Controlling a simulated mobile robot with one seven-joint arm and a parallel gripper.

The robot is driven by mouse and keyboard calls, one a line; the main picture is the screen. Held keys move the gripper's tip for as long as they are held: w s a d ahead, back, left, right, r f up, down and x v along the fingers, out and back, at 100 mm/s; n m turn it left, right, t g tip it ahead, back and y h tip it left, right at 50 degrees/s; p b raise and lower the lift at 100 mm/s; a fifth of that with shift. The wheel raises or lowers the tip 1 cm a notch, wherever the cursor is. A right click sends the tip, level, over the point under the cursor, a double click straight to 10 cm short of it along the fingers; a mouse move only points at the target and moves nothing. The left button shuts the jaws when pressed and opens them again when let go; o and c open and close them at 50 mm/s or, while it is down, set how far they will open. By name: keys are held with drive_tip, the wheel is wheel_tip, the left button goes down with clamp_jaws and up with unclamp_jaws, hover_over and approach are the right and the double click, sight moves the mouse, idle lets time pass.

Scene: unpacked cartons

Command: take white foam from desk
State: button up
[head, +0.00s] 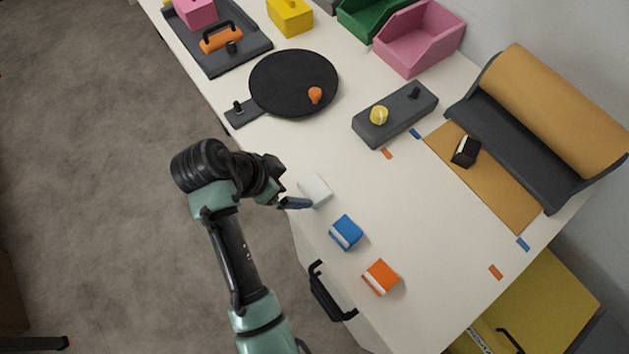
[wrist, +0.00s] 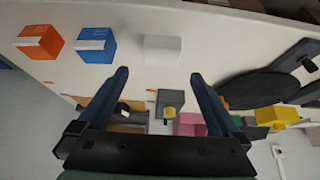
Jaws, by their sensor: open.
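The white foam is a small white block (head: 316,190) on the white desk (head: 420,230), near its left edge in the head view. In the wrist view the white block (wrist: 162,50) lies beyond my fingertips, roughly midway between them. My gripper (head: 290,190) is beside the block, at the desk edge, in the head view. In the wrist view its two fingers (wrist: 158,76) are spread apart with nothing held between them. I cannot tell the exact gap between fingertips and block.
A blue block (head: 346,232) and an orange block (head: 380,277) lie close to the white block. A black round plate (head: 285,80) and a grey box with knobs (head: 400,112) stand farther back. A roll stand (head: 540,110) is at right. The desk middle is clear.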

sight(314, 187)
drive_tip(key=x, duration=0.6)
drive_tip(key=shift+x, duration=2.6)
drive_tip(key=shift+w+d+r, duration=0.1)
drive_tip(key=shift+w, duration=0.05)
drive_tip(key=shift+c, duration=0.3)
drive_tip(key=c, duration=1)
